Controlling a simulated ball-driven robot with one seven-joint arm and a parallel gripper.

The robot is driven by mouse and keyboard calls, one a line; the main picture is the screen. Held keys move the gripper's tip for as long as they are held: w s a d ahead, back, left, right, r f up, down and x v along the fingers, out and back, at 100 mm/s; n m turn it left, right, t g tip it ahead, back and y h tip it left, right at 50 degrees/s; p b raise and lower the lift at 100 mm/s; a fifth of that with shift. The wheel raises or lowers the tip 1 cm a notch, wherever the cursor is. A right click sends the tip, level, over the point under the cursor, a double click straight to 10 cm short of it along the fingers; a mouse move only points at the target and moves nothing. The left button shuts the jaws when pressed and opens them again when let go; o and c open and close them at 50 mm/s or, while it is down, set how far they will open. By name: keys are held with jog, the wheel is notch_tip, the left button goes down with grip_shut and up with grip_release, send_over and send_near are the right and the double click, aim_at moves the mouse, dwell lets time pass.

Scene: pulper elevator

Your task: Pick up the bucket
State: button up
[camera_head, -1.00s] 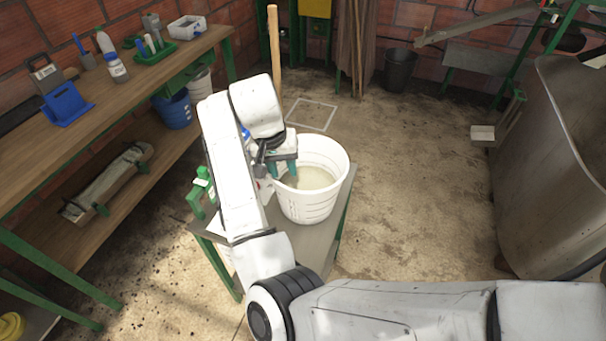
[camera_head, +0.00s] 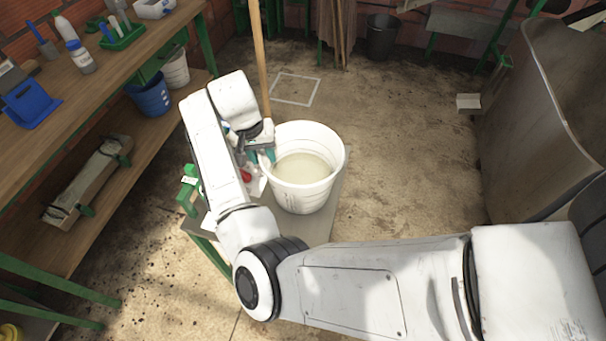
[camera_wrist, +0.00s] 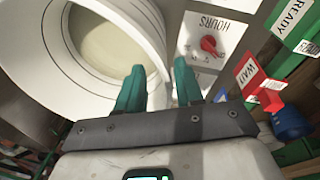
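A white bucket (camera_head: 305,197) with pale, cloudy contents stands upright on a small grey-topped table with green legs (camera_head: 322,229). My gripper (camera_head: 262,155) is at the bucket's left rim in the head view. In the wrist view its two teal fingers (camera_wrist: 158,86) are spread apart. The left finger overlaps the bucket's opening and the right finger is outside it, with part of the bucket's wall (camera_wrist: 154,52) showing between them. A gap shows around the wall. Whether a finger touches the bucket is not clear.
Beside the bucket are a panel marked HOURS with a red knob (camera_wrist: 208,44), a red WAIT tag (camera_wrist: 262,88) and a green READY block (camera_wrist: 296,25). A wooden pole (camera_head: 261,60) rises behind. A workbench stands left and a metal tank (camera_head: 535,120) right. Floor beyond the bucket is open.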

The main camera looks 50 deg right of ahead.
aim_at(266, 160)
jog(key=shift+s+d+f+p, duration=0.15)
jog(key=shift+d+f, duration=0.1)
jog(key=shift+f, duration=0.7)
jog(key=shift+w+d+f+p, duration=0.1)
jog(key=shift+d+f+p, duration=0.1)
jog(key=shift+f, duration=0.7)
jog(key=shift+c, duration=0.4)
jog(key=c, duration=0.6)
jog(key=shift+r, duration=0.1)
jog(key=shift+r, duration=0.15)
